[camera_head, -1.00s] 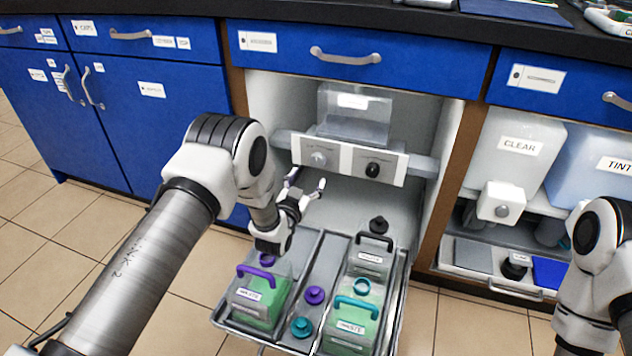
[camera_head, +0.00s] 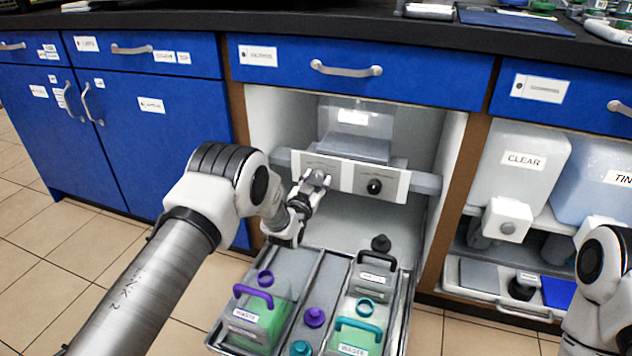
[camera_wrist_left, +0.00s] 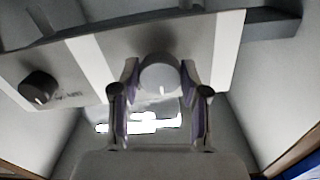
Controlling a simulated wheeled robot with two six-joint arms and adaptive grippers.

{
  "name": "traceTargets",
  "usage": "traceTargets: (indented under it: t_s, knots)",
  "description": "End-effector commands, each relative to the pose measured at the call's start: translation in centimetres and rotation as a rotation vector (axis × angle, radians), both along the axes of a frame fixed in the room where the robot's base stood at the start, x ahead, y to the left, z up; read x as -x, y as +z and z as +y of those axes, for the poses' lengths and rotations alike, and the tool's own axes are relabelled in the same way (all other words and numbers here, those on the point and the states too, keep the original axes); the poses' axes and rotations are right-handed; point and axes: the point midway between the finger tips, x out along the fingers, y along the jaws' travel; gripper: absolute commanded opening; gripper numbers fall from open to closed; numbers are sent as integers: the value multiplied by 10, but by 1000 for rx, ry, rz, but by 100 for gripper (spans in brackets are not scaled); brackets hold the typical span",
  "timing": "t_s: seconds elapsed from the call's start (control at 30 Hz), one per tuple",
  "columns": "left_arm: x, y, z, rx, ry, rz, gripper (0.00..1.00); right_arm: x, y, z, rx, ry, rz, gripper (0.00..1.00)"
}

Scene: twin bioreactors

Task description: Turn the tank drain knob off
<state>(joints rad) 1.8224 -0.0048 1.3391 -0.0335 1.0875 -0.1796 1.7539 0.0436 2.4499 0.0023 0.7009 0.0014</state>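The control panel (camera_head: 345,170) is a pale strip across the open cabinet with two knobs. The light grey knob on its left half shows in the left wrist view (camera_wrist_left: 160,74), a white mark on its lower rim. The black knob (camera_head: 374,187) is on the right half and also shows in the left wrist view (camera_wrist_left: 38,88). My left gripper (camera_head: 317,182) is at the grey knob, one finger on each side. In the left wrist view, its fingers (camera_wrist_left: 159,90) stand apart around the knob; firm contact is not clear. My right gripper is out of view.
A translucent tank (camera_head: 356,125) sits behind the panel. Below, a pulled-out tray (camera_head: 312,268) holds waste bottles with green liquid (camera_head: 262,318) and loose caps (camera_head: 314,317). Clear and tint tanks (camera_head: 520,165) stand in the right-hand cabinet.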

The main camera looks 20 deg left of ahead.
Motion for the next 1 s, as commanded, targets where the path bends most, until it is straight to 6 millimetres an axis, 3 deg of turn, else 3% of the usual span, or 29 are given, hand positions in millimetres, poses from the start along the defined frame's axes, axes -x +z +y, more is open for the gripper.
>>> traceTargets:
  t_s: [0.47, 1.0]
  knots:
    - [0, 2, 0, 116, 0, 4, 10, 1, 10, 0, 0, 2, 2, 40]
    - [0, 1, -1, 553, 0, 20, 10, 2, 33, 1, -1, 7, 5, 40]
